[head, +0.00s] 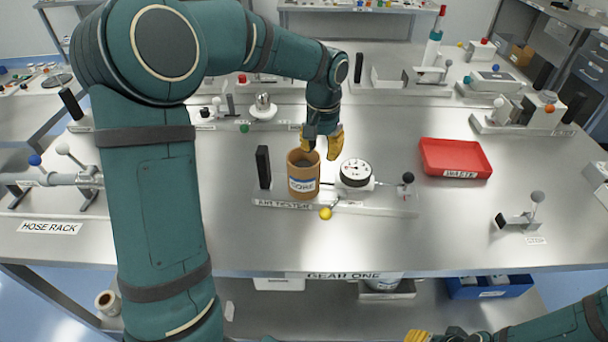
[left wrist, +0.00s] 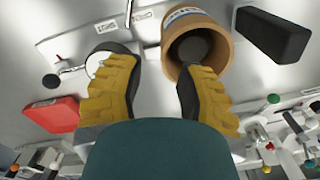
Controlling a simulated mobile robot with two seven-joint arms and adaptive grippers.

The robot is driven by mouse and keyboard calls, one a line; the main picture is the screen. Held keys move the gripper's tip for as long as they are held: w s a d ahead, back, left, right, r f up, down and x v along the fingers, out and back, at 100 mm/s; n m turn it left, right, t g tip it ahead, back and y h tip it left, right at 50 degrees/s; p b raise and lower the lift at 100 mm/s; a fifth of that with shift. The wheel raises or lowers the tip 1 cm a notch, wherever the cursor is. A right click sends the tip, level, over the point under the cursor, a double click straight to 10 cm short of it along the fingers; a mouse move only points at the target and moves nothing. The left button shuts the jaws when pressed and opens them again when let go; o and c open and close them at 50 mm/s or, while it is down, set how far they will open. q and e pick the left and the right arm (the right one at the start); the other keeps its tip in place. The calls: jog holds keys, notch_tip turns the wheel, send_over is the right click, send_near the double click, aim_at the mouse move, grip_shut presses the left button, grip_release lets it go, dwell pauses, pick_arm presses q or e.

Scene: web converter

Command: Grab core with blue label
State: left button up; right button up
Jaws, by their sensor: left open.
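The core (head: 303,174) is a brown hollow cylinder with a blue-and-white label reading CORE. It stands upright on the tester plate at the middle of the table, and its open top shows in the left wrist view (left wrist: 226,50). My left gripper (head: 322,146) is open, just above and behind the core. In the left wrist view one yellow finger overlaps the core's rim and the other is over the gauge side; I cannot tell whether they touch. My right gripper (head: 430,336) shows only partly at the bottom edge, and its jaws are unclear.
A dial gauge (head: 355,173) stands right of the core, and a black block (head: 263,167) stands left of it. A yellow ball knob (head: 325,213) is in front. A red waste tray (head: 455,158) lies further right.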

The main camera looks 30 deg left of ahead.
aim_at(318, 164)
pick_arm(q)
jog(key=f, duration=0.3)
jog(key=f+b, duration=0.1)
jog(key=f, duration=0.1)
jog(key=shift+s+a+f, duration=0.1)
jog(key=shift+a+f, duration=0.05)
jog(key=shift+a, duration=0.1)
grip_shut()
